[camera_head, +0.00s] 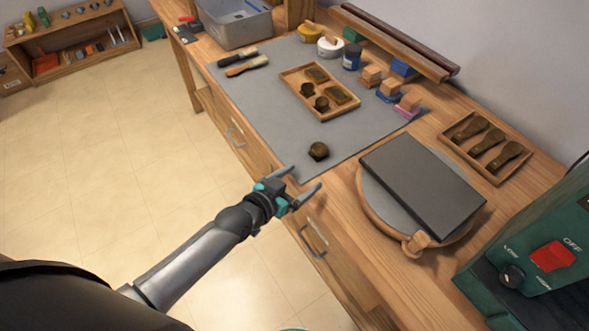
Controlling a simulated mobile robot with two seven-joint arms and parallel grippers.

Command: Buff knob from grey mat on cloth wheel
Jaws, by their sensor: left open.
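A dark brown, tarnished-looking knob (319,151) sits alone on the grey mat (270,115), near the mat's front right corner. My left gripper (307,180) is open and empty, its two fingers apart at the bench's front edge, just short of the knob and not touching it. The cloth wheel is not in view. Part of a green machine (545,250) with a red switch (552,256) shows at the right edge. My right gripper is not in view.
A wooden tray (335,111) with knobs and plates lies on the mat. A dark slab (422,186) rests on a round board to the right. Another tray (487,149) holds several dark pieces. Drawer handles project from the bench front.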

